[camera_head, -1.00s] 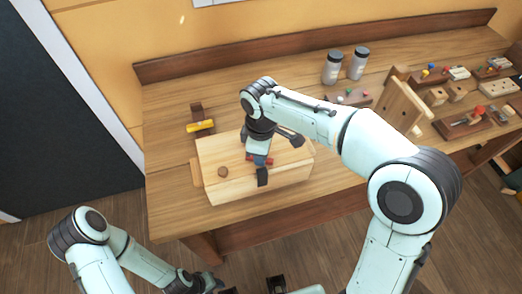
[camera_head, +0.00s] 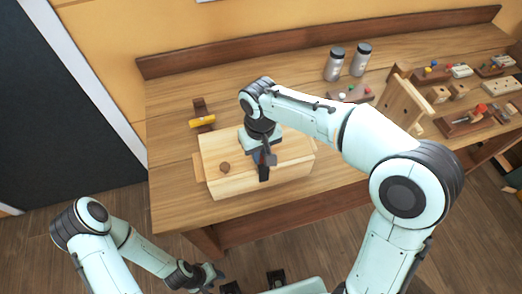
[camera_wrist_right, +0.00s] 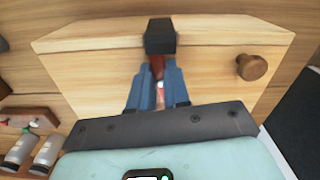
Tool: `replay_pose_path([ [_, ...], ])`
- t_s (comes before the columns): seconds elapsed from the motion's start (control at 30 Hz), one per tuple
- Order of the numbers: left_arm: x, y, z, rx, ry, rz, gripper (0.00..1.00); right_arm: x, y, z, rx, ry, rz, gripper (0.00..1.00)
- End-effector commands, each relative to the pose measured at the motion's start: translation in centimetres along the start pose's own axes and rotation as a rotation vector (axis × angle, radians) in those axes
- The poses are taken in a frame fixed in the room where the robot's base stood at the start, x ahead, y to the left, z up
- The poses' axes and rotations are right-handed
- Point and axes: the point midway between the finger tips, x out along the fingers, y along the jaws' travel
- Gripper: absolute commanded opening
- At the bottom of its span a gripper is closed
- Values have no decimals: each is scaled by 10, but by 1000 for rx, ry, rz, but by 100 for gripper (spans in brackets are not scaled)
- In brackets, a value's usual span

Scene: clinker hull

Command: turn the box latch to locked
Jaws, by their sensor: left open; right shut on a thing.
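The wooden box (camera_head: 222,181) sits on the bench, with a round wooden knob (camera_head: 225,168) on its lid; the knob also shows in the right wrist view (camera_wrist_right: 252,67). My right gripper (camera_head: 262,160) is over the lid, shut on the red-brown latch (camera_wrist_right: 157,66). In the right wrist view the latch lies between the blue-grey fingers and points at a black block (camera_wrist_right: 160,37) at the box's edge. The fingers hide much of the latch, so whether it sits in the block is unclear. My left gripper (camera_head: 209,277) is open and empty, low in front of the bench.
A yellow-handled tool (camera_head: 202,121) lies behind the box. Two jars (camera_head: 347,62) stand at the back. An upright wooden board (camera_head: 403,105) and several small trays and blocks are to the right. The bench's left end is clear.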

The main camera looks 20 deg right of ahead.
Motion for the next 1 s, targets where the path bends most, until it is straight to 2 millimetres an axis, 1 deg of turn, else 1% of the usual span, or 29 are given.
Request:
replay_pose_path([
  [0.1, 0, 0, 0, 0, 0, 0, 43, 0, -1, 0, 62, 2, 0, 0],
  [0.33, -1, 0, 0, 0, 0, 0, 43, 0, -2, -1, 140, 2, 0, 0],
  [0.87, -1, 0, 0, 0, 0, 0, 43, 0, -2, -1, 166, 2, -1, 0],
  [0.9, -1, 0, 0, 0, 0, 0, 43, 0, -2, -1, 166, 2, -1, 20],
  [0.97, -1, 0, 0, 0, 0, 0, 43, 0, -2, -1, 166, 2, -1, 39],
  [1.0, -1, 0, 0, 0, 0, 0, 43, 0, -2, 0, 166, 1, 0, 43],
])
